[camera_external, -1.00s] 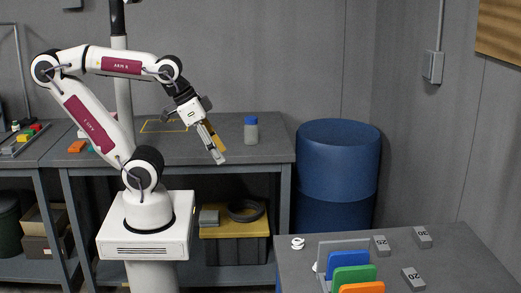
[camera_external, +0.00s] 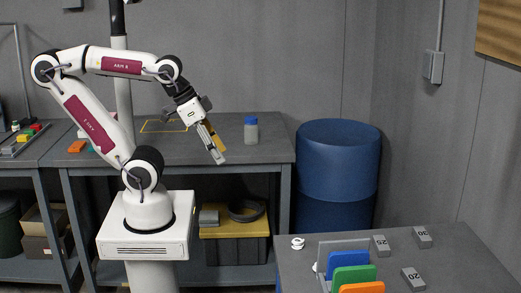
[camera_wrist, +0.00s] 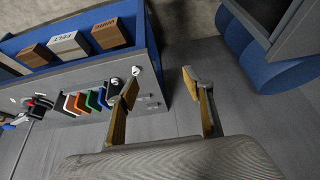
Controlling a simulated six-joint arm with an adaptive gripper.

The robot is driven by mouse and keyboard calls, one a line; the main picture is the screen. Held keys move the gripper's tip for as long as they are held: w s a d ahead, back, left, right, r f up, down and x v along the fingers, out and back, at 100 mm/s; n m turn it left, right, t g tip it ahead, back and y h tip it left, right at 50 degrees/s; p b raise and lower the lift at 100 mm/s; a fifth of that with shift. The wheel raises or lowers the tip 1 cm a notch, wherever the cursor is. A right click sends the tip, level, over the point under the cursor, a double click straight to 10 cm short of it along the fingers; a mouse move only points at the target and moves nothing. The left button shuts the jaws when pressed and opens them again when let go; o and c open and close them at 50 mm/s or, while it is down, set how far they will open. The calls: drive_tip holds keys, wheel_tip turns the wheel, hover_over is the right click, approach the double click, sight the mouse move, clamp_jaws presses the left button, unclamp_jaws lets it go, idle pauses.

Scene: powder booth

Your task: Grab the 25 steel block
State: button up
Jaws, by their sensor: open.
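The 25 steel block (camera_external: 380,245) is a small grey block with a dark number on its top, on the grey table at the lower right, behind and right of the coloured plates. Two similar blocks stand near it, one marked 30 (camera_external: 422,237) to its right and one marked 20 (camera_external: 413,279) nearer the front. My gripper (camera_external: 218,153) hangs in the air well to the left of these blocks, pointing down and right. Its fingers are apart and empty, as the wrist view also shows (camera_wrist: 159,85). I cannot make out the 25 block in the wrist view.
A rack of upright plates, blue (camera_external: 349,259), green (camera_external: 352,275) and orange (camera_external: 362,288), stands left of the blocks. A white round item (camera_external: 298,243) lies near that table's left edge. A blue drum (camera_external: 337,170) stands behind the table. A blue-capped bottle (camera_external: 251,131) is on the back bench.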

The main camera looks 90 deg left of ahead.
drive_tip(key=o, duration=0.8)
drive_tip(key=w+d+f+t+h, duration=0.1)
drive_tip(key=w+d, duration=0.4)
drive_tip(key=w, duration=0.4)
drive_tip(key=w+d+f+t+h, duration=0.1)
drive_tip(key=w+d, duration=0.3)
drive_tip(key=w, duration=0.5)
drive_tip(key=w+d+f+t+h, duration=0.1)
drive_tip(key=w+d+t, duration=0.1)
drive_tip(key=w+d, duration=0.5)
drive_tip(key=w+f+y, duration=0.1)
drive_tip(key=w+f, duration=0.3)
drive_tip(key=f, duration=0.1)
drive_tip(key=w+f+n+t+y, duration=0.1)
drive_tip(key=w+f+y, duration=0.1)
drive_tip(key=w+f, duration=0.2)
drive_tip(key=w+d+f+n+t+y, duration=0.1)
drive_tip(key=w+f, duration=0.4)
drive_tip(key=f, duration=0.1)
drive_tip(key=shift+d+f+y, duration=0.1)
drive_tip(key=shift+f+y, duration=0.2)
drive_tip(key=shift+y, duration=0.1)
drive_tip(key=shift+f+y, duration=0.3)
drive_tip(key=shift+f, duration=0.25)
